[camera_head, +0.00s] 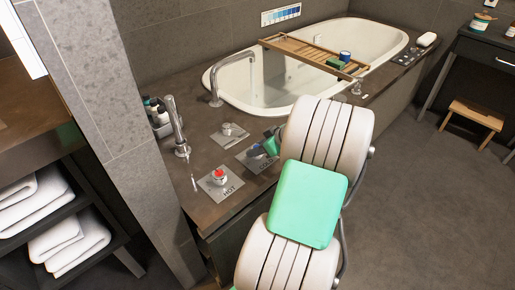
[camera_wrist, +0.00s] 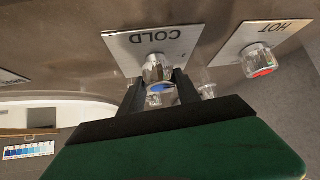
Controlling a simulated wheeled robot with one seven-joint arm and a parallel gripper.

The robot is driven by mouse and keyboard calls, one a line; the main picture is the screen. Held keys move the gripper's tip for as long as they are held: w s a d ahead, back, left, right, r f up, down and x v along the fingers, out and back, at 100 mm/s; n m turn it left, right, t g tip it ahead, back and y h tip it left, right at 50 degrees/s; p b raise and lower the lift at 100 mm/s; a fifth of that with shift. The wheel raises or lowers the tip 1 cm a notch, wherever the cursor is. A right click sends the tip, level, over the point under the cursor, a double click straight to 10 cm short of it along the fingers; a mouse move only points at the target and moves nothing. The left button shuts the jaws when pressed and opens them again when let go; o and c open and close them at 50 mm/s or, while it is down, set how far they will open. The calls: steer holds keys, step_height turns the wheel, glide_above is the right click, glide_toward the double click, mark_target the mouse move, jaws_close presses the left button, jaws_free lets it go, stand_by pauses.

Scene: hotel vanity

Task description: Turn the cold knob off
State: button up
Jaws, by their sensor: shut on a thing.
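The cold knob (camera_wrist: 158,72) is a clear, chrome-looking knob with a blue cap, on a plate lettered COLD (camera_wrist: 125,45) in the wrist view. My gripper (camera_wrist: 163,90) is shut on it, with a dark finger on either side. In the head view my arm covers most of the knob, and my gripper (camera_head: 265,147) shows at the COLD plate (camera_head: 256,160). The hot knob (camera_head: 219,176) has a red cap and stands on the HOT plate to the left; it also shows in the wrist view (camera_wrist: 260,60).
A tall chrome spout (camera_head: 176,125) stands behind the hot knob, with bottles (camera_head: 157,112) beside it. Another plate with a chrome fitting (camera_head: 229,130) lies behind the COLD plate. The white bathtub (camera_head: 300,75) with a wooden tray (camera_head: 310,55) is at the back.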

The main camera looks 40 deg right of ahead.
jaws_close()
steer(key=shift+m, duration=0.3)
steer(key=m+h+p, duration=0.1)
steer(key=m+h, duration=0.2)
steer(key=m, duration=0.1)
steer(key=shift+a+r+h, duration=0.1)
steer(key=shift+a+h, duration=0.05)
steer(key=shift+h, duration=0.25)
steer(key=m+g+h+p, duration=0.1)
steer(key=m+h, duration=0.2)
steer(key=m, duration=0.1)
steer(key=shift+w+a+m, duration=0.1)
steer(key=shift+m, duration=0.2)
steer(key=m+g+h, duration=0.1)
steer(key=m, duration=0.1)
steer(key=m+g+h, duration=0.1)
steer(key=m, duration=0.1)
steer(key=shift+w+m+g+h, duration=0.1)
steer(key=shift+m+g+h, duration=0.2)
steer(key=shift+g, duration=0.1)
steer(key=shift+m+g+h+b, duration=0.35)
steer(key=shift+m+g+h, duration=0.25)
steer(key=shift+m+g, duration=1.05)
steer(key=shift+m, duration=0.45)
